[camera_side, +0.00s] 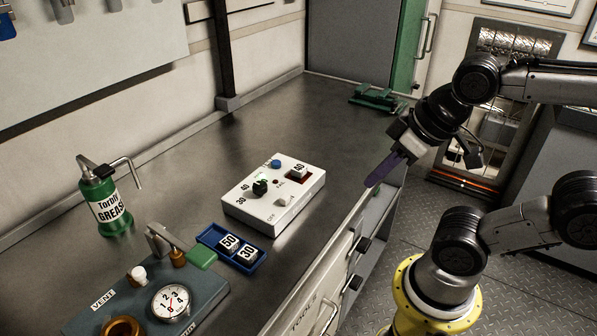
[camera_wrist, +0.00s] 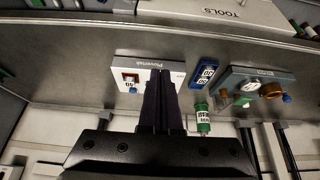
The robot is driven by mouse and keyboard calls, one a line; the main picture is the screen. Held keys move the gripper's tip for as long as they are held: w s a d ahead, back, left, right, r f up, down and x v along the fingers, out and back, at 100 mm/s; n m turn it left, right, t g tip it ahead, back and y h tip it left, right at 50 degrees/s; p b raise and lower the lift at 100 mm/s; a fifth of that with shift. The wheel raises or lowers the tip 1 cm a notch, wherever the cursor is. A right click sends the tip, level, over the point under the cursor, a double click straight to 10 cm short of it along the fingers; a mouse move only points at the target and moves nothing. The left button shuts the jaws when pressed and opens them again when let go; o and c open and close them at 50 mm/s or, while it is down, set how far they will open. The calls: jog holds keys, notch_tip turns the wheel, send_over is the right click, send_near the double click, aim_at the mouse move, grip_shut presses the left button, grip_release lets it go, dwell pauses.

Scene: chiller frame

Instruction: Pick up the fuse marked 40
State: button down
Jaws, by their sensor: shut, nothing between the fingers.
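The fuse marked 40 (camera_side: 299,170) is a small white block seated at the dark red slot of a white control box (camera_side: 262,215). It also shows in the wrist view (camera_wrist: 130,79), where its marking is small. The box has a dark knob, a blue button and a light switch. My gripper (camera_side: 371,184) has long dark purple fingers, shut and empty. It is in the air to the right of the box, near the bench's front edge, apart from the fuse. In the wrist view the fingers (camera_wrist: 161,73) cover part of the box.
A blue tray (camera_side: 213,236) holds fuses marked 50 (camera_side: 229,244) and 30 (camera_side: 247,253). Left of it are a grey unit with a gauge (camera_side: 170,302) and a green grease can (camera_side: 107,207). A green fixture (camera_side: 376,98) stands at the far end. The bench behind the box is clear.

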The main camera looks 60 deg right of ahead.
dwell(0.4)
jog(key=shift+c, duration=2.2)
grip_release()
